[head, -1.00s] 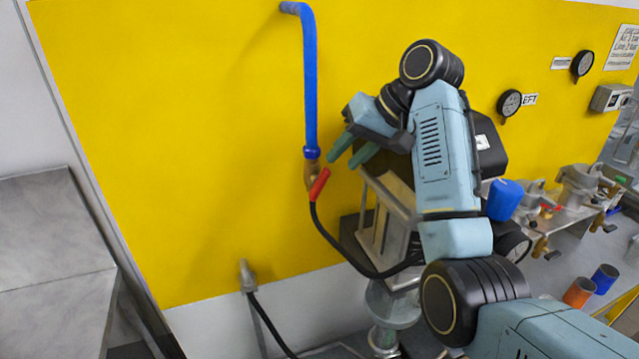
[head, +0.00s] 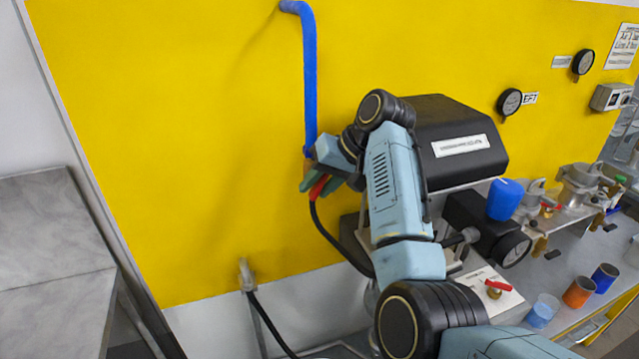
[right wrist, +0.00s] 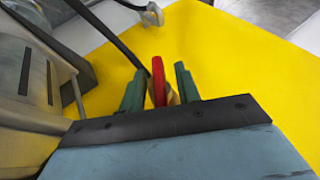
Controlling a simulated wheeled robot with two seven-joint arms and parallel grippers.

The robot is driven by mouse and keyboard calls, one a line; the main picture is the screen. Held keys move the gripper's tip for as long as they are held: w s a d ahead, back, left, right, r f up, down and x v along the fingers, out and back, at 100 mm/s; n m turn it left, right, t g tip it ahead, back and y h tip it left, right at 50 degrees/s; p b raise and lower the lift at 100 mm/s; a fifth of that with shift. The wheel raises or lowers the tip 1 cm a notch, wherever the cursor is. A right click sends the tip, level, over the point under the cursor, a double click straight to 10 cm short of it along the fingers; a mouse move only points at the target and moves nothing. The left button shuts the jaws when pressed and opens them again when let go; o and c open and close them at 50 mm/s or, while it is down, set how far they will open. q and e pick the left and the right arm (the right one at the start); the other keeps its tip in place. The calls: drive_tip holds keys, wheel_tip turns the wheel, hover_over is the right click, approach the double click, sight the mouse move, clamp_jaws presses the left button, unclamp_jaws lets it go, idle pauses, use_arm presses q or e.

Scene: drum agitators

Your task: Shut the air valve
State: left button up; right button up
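A blue air pipe (head: 310,80) runs down the yellow wall and ends at a brass valve, now mostly hidden behind my gripper. The valve's red handle (head: 319,187) slants down at the top of a black hose. My right gripper (head: 322,183) is at the handle. In the right wrist view the red handle (right wrist: 158,82) stands between the two green fingers (right wrist: 159,88), with a clear gap to the right finger and little gap to the left one. The fingers are apart, not closed on it. My left gripper is not in view.
A black machine housing (head: 450,140) stands right of my right arm. A grey table (head: 50,240) is at left. The black hose (head: 335,243) hangs below the handle.

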clamp_jaws()
drive_tip(key=shift+y, duration=0.6)
drive_tip(key=shift+o, duration=0.4)
unclamp_jaws()
